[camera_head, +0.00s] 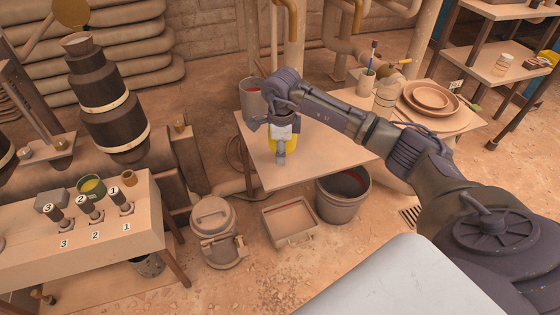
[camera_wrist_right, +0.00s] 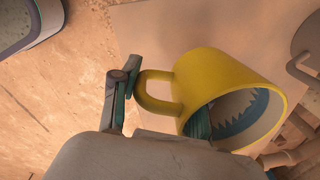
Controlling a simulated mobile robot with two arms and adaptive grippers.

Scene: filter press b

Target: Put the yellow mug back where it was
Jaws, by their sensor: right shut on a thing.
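The yellow mug (camera_head: 273,146) is at my right gripper (camera_head: 281,150), over the left part of the small wooden table (camera_head: 335,148). In the head view the gripper covers much of the mug. In the right wrist view the yellow mug (camera_wrist_right: 205,75) shows large, with its handle towards the gripper and its open mouth towards the lower right. My right gripper (camera_wrist_right: 160,108) is shut on the mug around the handle side. I cannot tell whether the mug touches the tabletop. My left gripper is not in view.
A grey pot (camera_head: 250,98) stands at the table's back left corner. A cup with brushes (camera_head: 366,84) and stacked bowls (camera_head: 430,98) are to the right. A bucket (camera_head: 342,195), a tray (camera_head: 289,222) and a lidded canister (camera_head: 213,222) stand on the floor. The table's front right is clear.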

